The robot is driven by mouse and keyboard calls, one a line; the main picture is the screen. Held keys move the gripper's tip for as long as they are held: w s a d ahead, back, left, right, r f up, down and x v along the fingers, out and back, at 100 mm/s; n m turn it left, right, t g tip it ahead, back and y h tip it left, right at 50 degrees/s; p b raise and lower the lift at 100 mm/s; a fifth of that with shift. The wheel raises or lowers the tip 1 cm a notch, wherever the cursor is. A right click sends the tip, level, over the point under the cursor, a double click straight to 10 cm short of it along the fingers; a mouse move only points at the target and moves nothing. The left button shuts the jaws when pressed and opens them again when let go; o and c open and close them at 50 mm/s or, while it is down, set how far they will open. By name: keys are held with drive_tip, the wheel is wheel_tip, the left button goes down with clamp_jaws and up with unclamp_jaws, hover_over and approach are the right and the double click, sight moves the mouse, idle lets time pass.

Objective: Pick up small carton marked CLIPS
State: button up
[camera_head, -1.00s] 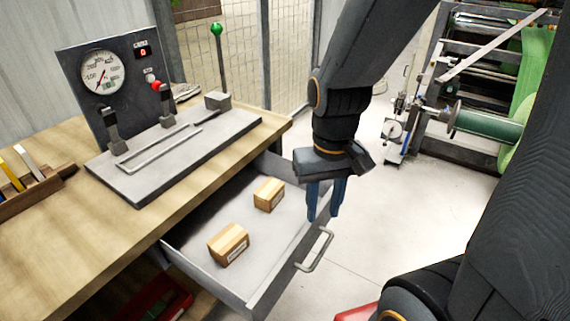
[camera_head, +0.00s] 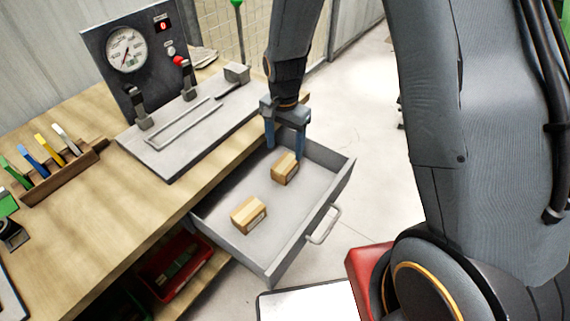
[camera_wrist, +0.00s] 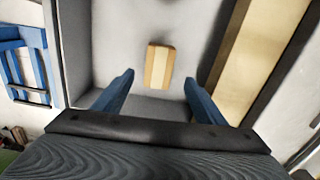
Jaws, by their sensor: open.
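Two small tan cartons lie in the open grey drawer (camera_head: 238,222). The far carton (camera_head: 284,170) is close to my gripper (camera_head: 285,152), and the near carton (camera_head: 248,215) lies nearer the camera. Each has a pale label, too small to read, so I cannot tell which says CLIPS. My gripper points down, open and empty, with its blue fingers above and around the far carton's back end in the head view. The wrist view shows one carton (camera_wrist: 159,66) lying ahead of the gap between the open fingers (camera_wrist: 159,80); I cannot tell which one.
The drawer's walls stand around the cartons, with a handle (camera_head: 324,226) on its front. The wooden bench (camera_head: 110,235) borders it on the left, carrying a gauge panel (camera_head: 128,55) and a rack of coloured tools (camera_head: 65,172). A red bin (camera_head: 175,268) sits below.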

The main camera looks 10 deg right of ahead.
sight(285, 163)
drive_tip(key=shift+a+f, duration=0.1)
drive_tip(key=shift+f, duration=0.15)
wheel_tip(285, 163, down, 2)
drive_tip(key=shift+f, duration=0.1)
drive_tip(key=f+p, duration=0.1)
drive_tip(key=f, duration=0.1)
drive_tip(key=f+p, duration=0.1)
drive_tip(key=f, duration=0.1)
drive_tip(key=shift+s+d, duration=0.15)
drive_tip(key=shift+d, duration=0.05)
drive_tip(key=shift+f+p, duration=0.35)
drive_tip(key=shift+f, duration=0.3)
drive_tip(key=c, duration=1.1)
drive_tip(key=shift+c, duration=0.4)
drive_tip(key=shift+r, duration=0.2)
